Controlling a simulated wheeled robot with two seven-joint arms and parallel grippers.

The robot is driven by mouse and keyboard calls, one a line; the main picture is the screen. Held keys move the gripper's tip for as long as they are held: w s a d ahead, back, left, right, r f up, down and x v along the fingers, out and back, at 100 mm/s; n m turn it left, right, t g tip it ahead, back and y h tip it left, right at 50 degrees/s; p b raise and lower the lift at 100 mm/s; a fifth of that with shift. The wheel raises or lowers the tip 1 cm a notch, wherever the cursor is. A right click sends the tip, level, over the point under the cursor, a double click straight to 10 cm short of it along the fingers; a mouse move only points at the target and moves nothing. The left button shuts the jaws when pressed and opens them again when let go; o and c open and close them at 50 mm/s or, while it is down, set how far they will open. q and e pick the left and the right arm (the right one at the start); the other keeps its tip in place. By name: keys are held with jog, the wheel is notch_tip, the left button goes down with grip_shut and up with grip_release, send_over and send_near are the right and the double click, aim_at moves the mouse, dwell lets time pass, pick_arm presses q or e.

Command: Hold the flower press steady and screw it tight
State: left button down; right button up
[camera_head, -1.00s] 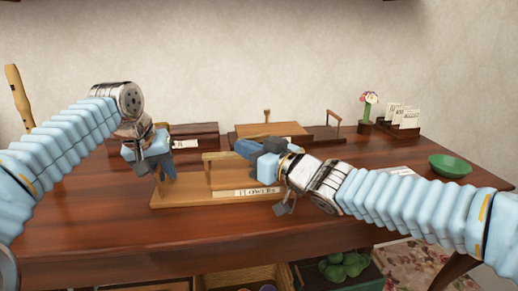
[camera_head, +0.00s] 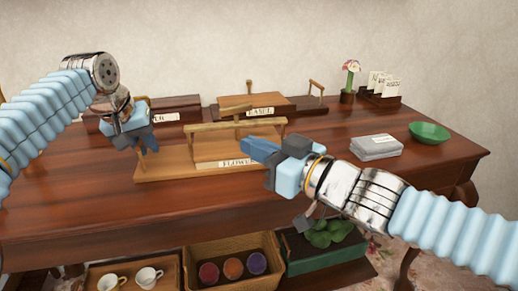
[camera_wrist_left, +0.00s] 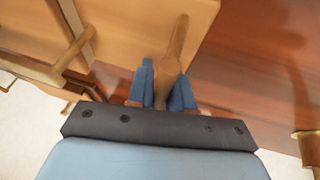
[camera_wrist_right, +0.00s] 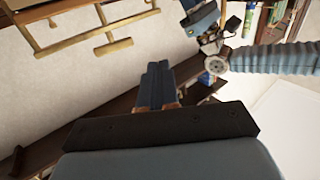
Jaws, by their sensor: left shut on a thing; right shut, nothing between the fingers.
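The wooden flower press (camera_head: 150,170) stands on the table, with a FLOWERS label (camera_head: 238,163) on its front. My left gripper (camera_head: 150,146) is at the press's left end. In the left wrist view its fingers (camera_wrist_left: 165,88) are shut on an upright wooden post (camera_wrist_left: 176,45). My right gripper (camera_head: 245,147) is shut and empty, in front of the press's right side and hiding part of it. In the right wrist view the T-handle (camera_wrist_right: 113,47) is apart from its fingers (camera_wrist_right: 155,85).
Behind stand a dark box (camera_head: 185,104) and a wooden board labelled EASEL (camera_head: 235,103). Grey packets (camera_head: 376,148), a green bowl (camera_head: 429,132), a flower pot (camera_head: 348,97) and a card rack (camera_head: 380,99) are on the right. The front table strip is clear.

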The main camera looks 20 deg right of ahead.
aim_at(237, 110)
jog(key=shift+o, duration=1.1)
jog(key=shift+s+d, duration=0.1)
jog(key=shift+s, duration=0.25)
jog(key=shift+o, duration=1.2)
jog(key=shift+r, duration=0.15)
jog(key=shift+o, duration=1.3)
jog(key=shift+w+r, duration=0.15)
jog(key=shift+r, duration=0.15)
jog(key=o, duration=0.9)
jog(key=w+r+m+t, duration=0.1)
jog(key=w+r+t+h, duration=0.1)
jog(key=w, duration=0.1)
jog(key=shift+w+r+m+t, duration=0.2)
jog(key=shift+r+m+t, duration=0.15)
jog(key=shift+m+t, duration=0.05)
jog(key=shift+o, duration=1)
jog(key=w+f+m+h, duration=0.1)
jog(key=h, duration=0.1)
jog(key=w+d+f+m+h, duration=0.1)
jog(key=w, duration=0.1)
jog(key=shift+w+d+h, duration=0.2)
jog(key=shift+w+h, duration=0.05)
jog(key=shift+h, duration=0.75)
jog(key=x, duration=0.4)
jog(key=f+x, duration=0.1)
jog(key=x, duration=0.7)
jog(key=shift+w+d+f, duration=0.1)
jog(key=shift+w+f, duration=0.2)
jog(key=shift+w, duration=0.05)
